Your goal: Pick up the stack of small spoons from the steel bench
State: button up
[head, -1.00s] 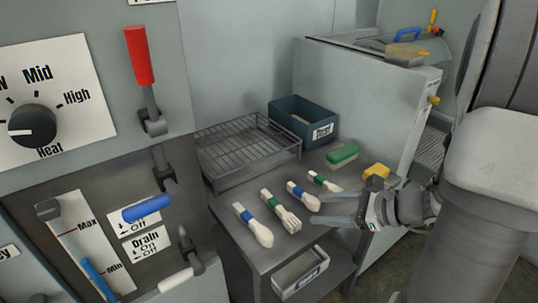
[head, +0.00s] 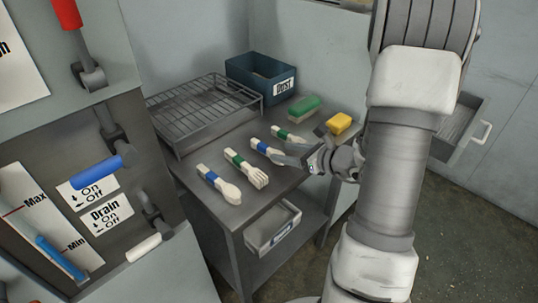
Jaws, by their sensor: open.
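The stack of small spoons (head: 260,147), pale with a blue band, lies on the steel bench (head: 205,208). Its handle end points to the back left. Its bowl end is partly hidden by my gripper (head: 287,156). My gripper is open and empty, reaching in from the right with its grey fingers at the bowl end of the small spoons. I cannot tell whether the fingers touch them or are just above.
A larger blue-banded spoon stack (head: 219,184) and a green-banded fork stack (head: 246,168) lie to the left. Another green-banded stack (head: 284,134) lies behind. A wire rack (head: 203,108), blue bin (head: 262,80), green sponge (head: 304,108) and yellow block (head: 339,123) stand farther back.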

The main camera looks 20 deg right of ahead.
aim_at(271, 150)
jog(key=shift+a+r+b+x, duration=0.15)
jog(key=shift+b+x, duration=0.1)
jog(key=shift+x, duration=0.75)
jog(key=shift+a+b+x, duration=0.1)
jog(key=shift+b+x, duration=0.1)
jog(key=shift+x, duration=0.75)
jog(key=shift+a+r+b+x, duration=0.15)
jog(key=shift+b+x, duration=0.1)
jog(key=shift+x, duration=0.75)
jog(key=shift+s+f, duration=0.1)
grip_shut()
